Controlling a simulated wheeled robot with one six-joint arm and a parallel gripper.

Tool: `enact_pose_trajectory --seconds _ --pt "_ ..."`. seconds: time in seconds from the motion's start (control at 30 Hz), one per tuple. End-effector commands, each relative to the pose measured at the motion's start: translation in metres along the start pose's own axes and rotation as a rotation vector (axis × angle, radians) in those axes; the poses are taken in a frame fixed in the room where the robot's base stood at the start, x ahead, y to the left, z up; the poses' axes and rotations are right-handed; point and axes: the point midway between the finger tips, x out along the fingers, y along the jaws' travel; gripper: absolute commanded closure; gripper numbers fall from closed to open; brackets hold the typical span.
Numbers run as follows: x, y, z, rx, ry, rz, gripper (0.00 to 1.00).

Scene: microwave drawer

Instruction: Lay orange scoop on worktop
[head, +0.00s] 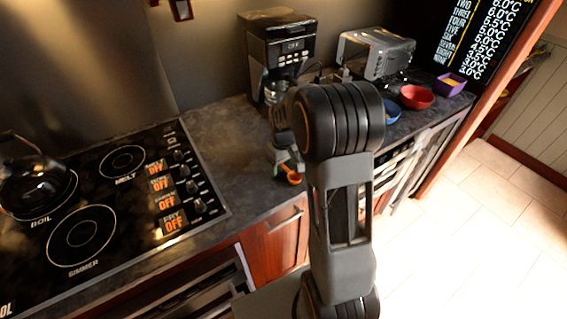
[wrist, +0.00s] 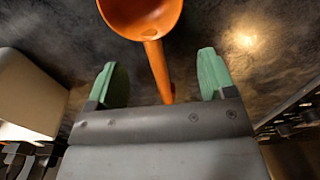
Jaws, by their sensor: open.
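The orange scoop (head: 291,177) is at the dark worktop (head: 232,150), near its front edge, left of my arm in the head view. In the wrist view the scoop's bowl (wrist: 141,15) is at the top and its handle runs down between my fingers. My gripper (wrist: 162,78) is open, with one green fingertip on each side of the handle and a gap on both sides. My gripper also shows in the head view (head: 288,165), right at the scoop. The lower end of the handle is hidden by the gripper body.
A black cooktop (head: 110,200) with a kettle (head: 35,180) lies to the left. A coffee maker (head: 278,50), a toaster (head: 376,54), a blue bowl (head: 391,111), a red bowl (head: 416,97) and a purple container (head: 450,84) stand farther back. The worktop between cooktop and scoop is clear.

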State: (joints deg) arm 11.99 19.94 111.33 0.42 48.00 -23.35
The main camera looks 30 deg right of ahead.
Motion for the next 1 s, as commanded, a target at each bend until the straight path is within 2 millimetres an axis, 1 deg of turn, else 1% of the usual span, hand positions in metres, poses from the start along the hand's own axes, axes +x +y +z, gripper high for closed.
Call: enact_pose_trajectory --seconds 0.03,0.1,0.33,0.47,0.57,0.9,1.0 --pt "0.000 0.000 0.000 0.000 0.000 0.000 0.19" --pt "0.000 0.000 0.000 0.000 0.000 0.000 0.14" --pt "-0.001 0.000 0.000 0.000 0.000 0.000 0.14" --pt "-0.011 0.000 -0.001 0.000 0.003 0.001 0.14" --pt "-0.027 0.000 -0.001 0.000 0.006 0.002 0.14" --pt "-0.096 0.001 -0.001 0.000 0.005 0.002 0.14" --pt "-0.111 0.000 -0.001 0.000 0.003 0.002 0.14"
